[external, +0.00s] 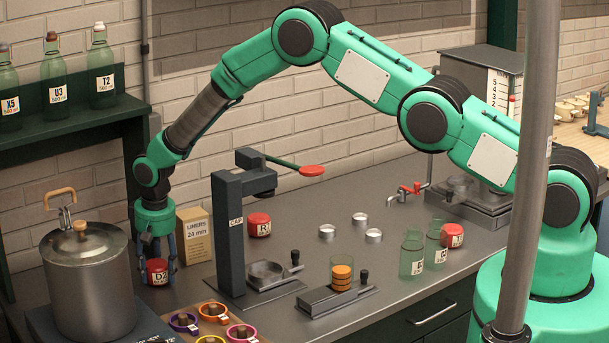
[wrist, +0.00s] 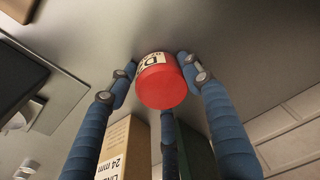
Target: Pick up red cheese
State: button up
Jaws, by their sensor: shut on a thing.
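A round red cheese (external: 157,271) with a white label is at the left of the counter, beside the liners box. My gripper (external: 157,262) points down over it, with its fingers around it. In the wrist view the red cheese (wrist: 162,84) sits between the blue fingertips of my gripper (wrist: 160,85), and its label is partly cut off from sight. The fingers are shut on it. I cannot tell whether it touches the counter. Two more red labelled cheeses are on the counter, one (external: 259,224) behind the capping press and one (external: 452,235) near the glasses at the right.
The liners box (external: 194,235) stands close to the right of my gripper. A steel pot (external: 90,280) stands to the left. The dark press (external: 229,230) rises right of the box. A bottle shelf (external: 80,125) is on the wall. Small metal lids (external: 327,232) lie mid-counter.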

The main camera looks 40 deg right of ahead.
jog(key=shift+r+b, duration=0.45)
jog(key=shift+r, duration=4.45)
jog(key=shift+r, duration=0.45)
notch_tip(320, 180, up, 25)
send_over(157, 263)
jog(key=d+m+b, duration=0.1)
jog(key=d+m, duration=0.5)
jog(key=d, duration=2.2)
jog(key=s+d+m+b, duration=0.1)
jog(key=s+d+m, duration=0.25)
jog(key=d, duration=0.75)
jog(key=s+d+m+b, duration=0.15)
jog(key=s+d, duration=0.35)
jog(key=d, duration=0.5)
jog(key=shift+m+g+h, duration=0.3)
jog(key=shift+m+h, duration=0.1)
jog(key=shift+h, duration=0.1)
jog(key=f, duration=2)
jog(key=f+p, duration=0.1)
jog(key=f, duration=0.9)
jog(key=shift+w+d, duration=0.1)
jog(key=shift+d, duration=0.2)
jog(key=shift+f, duration=0.45)
jog(key=shift+w, duration=0.1)
